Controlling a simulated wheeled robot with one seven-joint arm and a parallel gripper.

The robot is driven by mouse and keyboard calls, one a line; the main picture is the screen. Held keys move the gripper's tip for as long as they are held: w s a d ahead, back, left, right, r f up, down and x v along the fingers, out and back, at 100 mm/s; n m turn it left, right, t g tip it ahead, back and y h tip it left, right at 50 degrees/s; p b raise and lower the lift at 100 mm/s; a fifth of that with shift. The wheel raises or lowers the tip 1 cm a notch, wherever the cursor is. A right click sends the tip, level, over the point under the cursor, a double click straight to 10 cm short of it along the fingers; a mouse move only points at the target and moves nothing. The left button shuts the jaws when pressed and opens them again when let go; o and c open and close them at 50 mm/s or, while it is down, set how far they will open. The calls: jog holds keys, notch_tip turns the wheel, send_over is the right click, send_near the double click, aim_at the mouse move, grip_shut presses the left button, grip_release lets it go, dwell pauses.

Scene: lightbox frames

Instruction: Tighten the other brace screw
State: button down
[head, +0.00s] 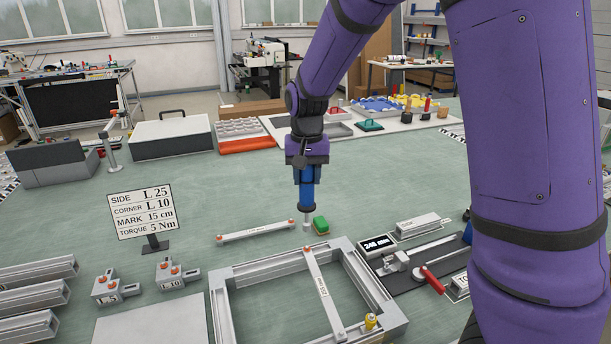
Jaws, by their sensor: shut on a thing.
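My gripper (307,175) is shut on a blue driver tool (308,196), which hangs upright with its pale tip down. The tip is near the far end of a labelled brace (319,277), beside a small green-topped block (321,225). I cannot tell whether it touches anything. The brace lies across a grey metal frame (223,301), from its far rail towards the near side. An orange screw (308,248) shows at the brace's far end. The screw at its near end, at the picture's bottom edge, is not clear.
A loose bar (257,232) with orange ends lies behind the frame. A sign (142,211) reads side L 25, corner L 10, mark 15 cm, torque 5 Nm. A small yellow item (370,321) stands at the frame's near right. A dark digital display (378,244) is at right.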

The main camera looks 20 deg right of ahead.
aim_at(307, 200)
jog(key=shift+f, duration=2.4)
jog(key=shift+s+f, duration=0.1)
jog(key=shift+f, duration=1.15)
dwell(1.3)
jog(key=shift+r, duration=0.1)
